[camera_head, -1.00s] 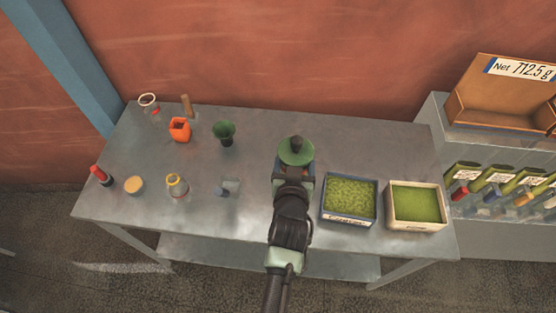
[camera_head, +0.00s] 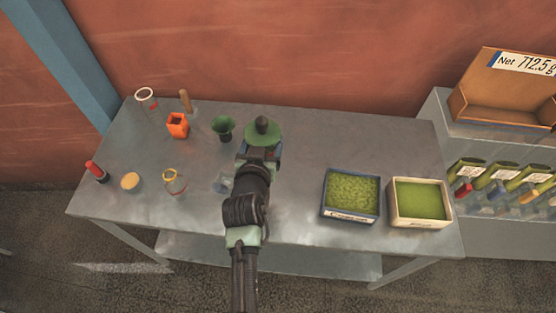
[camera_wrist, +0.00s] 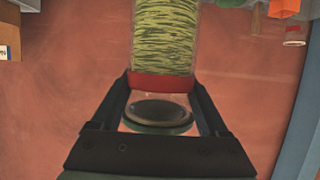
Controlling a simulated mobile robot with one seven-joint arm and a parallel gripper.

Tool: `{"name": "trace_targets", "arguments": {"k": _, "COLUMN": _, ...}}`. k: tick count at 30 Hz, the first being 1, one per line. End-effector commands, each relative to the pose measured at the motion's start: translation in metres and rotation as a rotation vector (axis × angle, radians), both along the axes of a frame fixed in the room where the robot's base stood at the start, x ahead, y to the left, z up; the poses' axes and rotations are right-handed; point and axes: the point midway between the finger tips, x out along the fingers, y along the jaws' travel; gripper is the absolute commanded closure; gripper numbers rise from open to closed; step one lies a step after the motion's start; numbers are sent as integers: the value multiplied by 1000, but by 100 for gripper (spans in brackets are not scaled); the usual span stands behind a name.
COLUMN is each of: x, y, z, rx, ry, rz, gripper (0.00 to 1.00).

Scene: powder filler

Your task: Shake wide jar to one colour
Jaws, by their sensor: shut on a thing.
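The wide jar (camera_wrist: 165,35) is clear with a red band. In the wrist view its filling shows pale yellow-green and dark streaks, not one even colour. My gripper (camera_wrist: 163,82) is shut on the jar, one finger on each side near the red band. A dark disc in a green rim shows at the jar's end between the fingers. In the head view my gripper (camera_head: 260,158) is over the middle of the table, and the green lid (camera_head: 263,139) with a dark knob faces up. The jar's body is mostly hidden there.
On the grey table (camera_head: 300,155) stand a green funnel (camera_head: 223,124), an orange container (camera_head: 178,126) and a small yellow-ringed jar (camera_head: 175,183) to the left. A blue-edged bin (camera_head: 350,218) and a cream bin (camera_head: 420,222) of green material stand right.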

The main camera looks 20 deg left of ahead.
Motion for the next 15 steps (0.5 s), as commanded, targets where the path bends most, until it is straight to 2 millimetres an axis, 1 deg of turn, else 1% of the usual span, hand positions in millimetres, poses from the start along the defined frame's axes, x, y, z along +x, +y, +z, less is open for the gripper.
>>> {"name": "trace_targets", "arguments": {"k": 2, "x": 0, "y": 7, "z": -1, "rx": 1, "ry": -5, "rz": 0, "gripper": 76}}
{"name": "trace_targets", "arguments": {"k": 5, "x": 0, "y": 5, "z": 3, "rx": 1, "ry": -2, "rz": -2, "gripper": 76}}
{"name": "trace_targets", "arguments": {"k": 8, "x": 1, "y": -10, "z": 6, "rx": 1, "ry": 2, "rz": -5, "gripper": 76}}
{"name": "trace_targets", "arguments": {"k": 10, "x": 0, "y": -24, "z": 7, "rx": 1, "ry": 2, "rz": -8, "gripper": 76}}
{"name": "trace_targets", "arguments": {"k": 15, "x": 0, "y": -52, "z": 4, "rx": 3, "ry": 1, "rz": -7, "gripper": 76}}
